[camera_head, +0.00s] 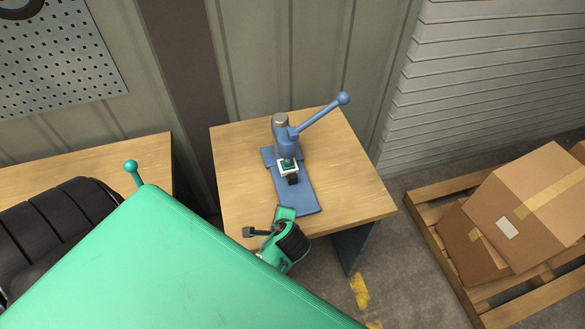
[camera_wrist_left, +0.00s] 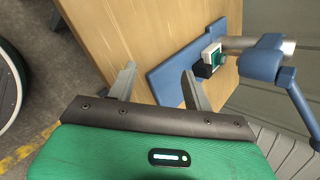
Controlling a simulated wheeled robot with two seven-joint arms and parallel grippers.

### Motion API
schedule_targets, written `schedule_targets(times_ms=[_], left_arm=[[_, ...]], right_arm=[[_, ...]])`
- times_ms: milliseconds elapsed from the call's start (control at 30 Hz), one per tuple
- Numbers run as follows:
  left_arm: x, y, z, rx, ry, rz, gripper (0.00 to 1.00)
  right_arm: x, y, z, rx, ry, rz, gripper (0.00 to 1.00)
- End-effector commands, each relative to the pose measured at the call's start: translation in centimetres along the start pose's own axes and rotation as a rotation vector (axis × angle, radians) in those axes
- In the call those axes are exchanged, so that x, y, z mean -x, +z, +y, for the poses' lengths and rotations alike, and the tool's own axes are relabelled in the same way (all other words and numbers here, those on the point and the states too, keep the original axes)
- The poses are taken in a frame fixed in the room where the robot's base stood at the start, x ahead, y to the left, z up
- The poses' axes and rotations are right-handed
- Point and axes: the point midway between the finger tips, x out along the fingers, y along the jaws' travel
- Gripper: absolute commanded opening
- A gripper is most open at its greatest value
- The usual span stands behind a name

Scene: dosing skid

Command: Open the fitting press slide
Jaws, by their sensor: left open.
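A blue fitting press (camera_head: 287,143) stands upright on a wooden table, on a long blue base plate (camera_head: 298,195). A small white-framed block with a green part (camera_head: 287,166) sits on the plate under the press head, with a black piece (camera_head: 293,179) on its front. In the left wrist view this block (camera_wrist_left: 213,57) is beyond the right-hand finger. My left gripper (camera_head: 254,232) is at the table's front edge, in front of the plate. In its wrist view the gripper (camera_wrist_left: 158,80) is open, with nothing between its fingers. My right gripper is in neither view.
The press lever (camera_head: 322,115) sticks out to the upper right, ending in a ball. The table top (camera_head: 237,165) is bare left of the press. A pallet with cardboard boxes (camera_head: 530,205) stands at the right, and another wooden table (camera_head: 90,160) at the left.

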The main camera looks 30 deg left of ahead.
Motion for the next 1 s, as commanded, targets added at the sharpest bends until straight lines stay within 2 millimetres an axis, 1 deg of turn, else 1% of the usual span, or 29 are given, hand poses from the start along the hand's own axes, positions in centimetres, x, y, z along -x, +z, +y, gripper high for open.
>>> schedule_targets(times_ms=[100,167,200,300,400,500,567,667,767,1000], left_arm=[[-1.4,-1.7,-2.1,-0.285,-0.085,-0.085,0.51],[-1.9,-2.7,-3.3,-0.454,-0.127,-0.139,0.51],[-2.1,-3.4,-4.0,-0.565,-0.152,-0.173,0.51],[-2.4,-5.0,-5.7,-0.797,-0.199,-0.251,0.51],[-2.5,-6.2,-6.8,-0.959,-0.228,-0.307,0.51],[-2.5,-6.9,-7.3,-1.049,-0.242,-0.341,0.51],[-2.8,-7.1,-7.5,-1.075,-0.246,-0.350,0.51],[-3.7,-7.1,-7.8,-1.084,-0.249,-0.355,0.51],[-5.1,-6.9,-8.2,-1.083,-0.249,-0.356,0.51],[-9.3,-6.2,-9.8,-1.080,-0.248,-0.355,0.51]], right_arm=[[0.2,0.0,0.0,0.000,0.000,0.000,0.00],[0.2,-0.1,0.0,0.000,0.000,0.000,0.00],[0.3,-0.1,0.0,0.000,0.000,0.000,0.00],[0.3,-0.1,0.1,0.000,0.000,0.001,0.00],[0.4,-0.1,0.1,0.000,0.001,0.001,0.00],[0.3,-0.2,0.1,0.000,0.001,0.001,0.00],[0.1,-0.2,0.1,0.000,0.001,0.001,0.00],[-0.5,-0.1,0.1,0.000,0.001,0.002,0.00],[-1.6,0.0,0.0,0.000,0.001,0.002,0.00],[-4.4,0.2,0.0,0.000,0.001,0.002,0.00]])
